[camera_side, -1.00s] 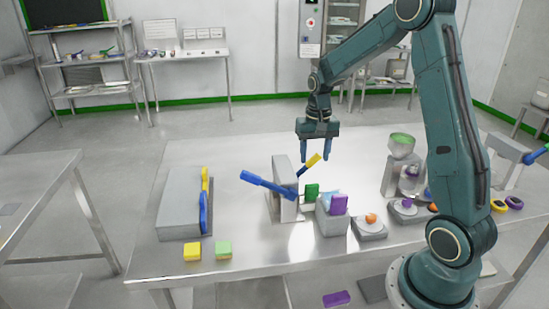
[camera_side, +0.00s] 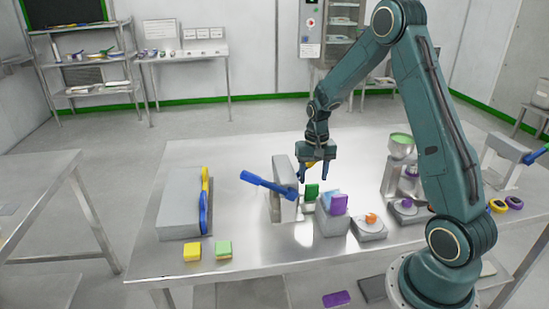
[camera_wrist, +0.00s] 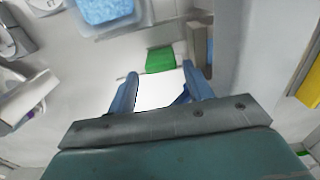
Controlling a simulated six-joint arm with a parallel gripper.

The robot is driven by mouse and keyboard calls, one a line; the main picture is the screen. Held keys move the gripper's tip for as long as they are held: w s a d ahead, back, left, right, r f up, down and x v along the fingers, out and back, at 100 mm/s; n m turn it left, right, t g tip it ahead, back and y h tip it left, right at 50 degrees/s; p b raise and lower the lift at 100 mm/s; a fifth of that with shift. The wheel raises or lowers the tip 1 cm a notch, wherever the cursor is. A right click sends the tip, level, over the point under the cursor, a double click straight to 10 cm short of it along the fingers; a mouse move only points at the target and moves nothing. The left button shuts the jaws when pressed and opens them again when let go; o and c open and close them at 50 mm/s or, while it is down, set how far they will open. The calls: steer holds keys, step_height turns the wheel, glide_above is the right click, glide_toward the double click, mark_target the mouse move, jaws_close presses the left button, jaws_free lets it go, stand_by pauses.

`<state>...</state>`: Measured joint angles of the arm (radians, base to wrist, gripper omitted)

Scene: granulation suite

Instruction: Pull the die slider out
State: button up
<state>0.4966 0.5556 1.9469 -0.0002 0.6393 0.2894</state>
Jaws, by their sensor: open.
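A grey upright press frame (camera_side: 284,190) with a blue lever (camera_side: 268,184) stands near the middle of the table. A green block (camera_side: 312,191), seemingly the die slider's grip, sits low on its right side. The green block also shows in the wrist view (camera_wrist: 160,59), at the end of a bright white surface between my fingers. My gripper (camera_side: 312,173) is open and empty, pointing down just above the green block. In the wrist view my gripper (camera_wrist: 160,72) has its fingers spread on either side, apart from the green block.
A grey bin with blue contents (camera_side: 333,224) and a purple tab (camera_side: 339,204) stands close on the right. A green-topped hopper (camera_side: 401,145) stands further right. The table behind the press is clear.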

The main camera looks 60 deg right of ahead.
mark_target(313, 185)
steer(key=shift+f, duration=3.5)
steer(key=c, duration=1.1)
steer(key=s+d, duration=0.9)
steer(key=o, duration=1.1)
steer(key=shift+w+r, duration=0.1)
steer(key=shift+r, duration=0.1)
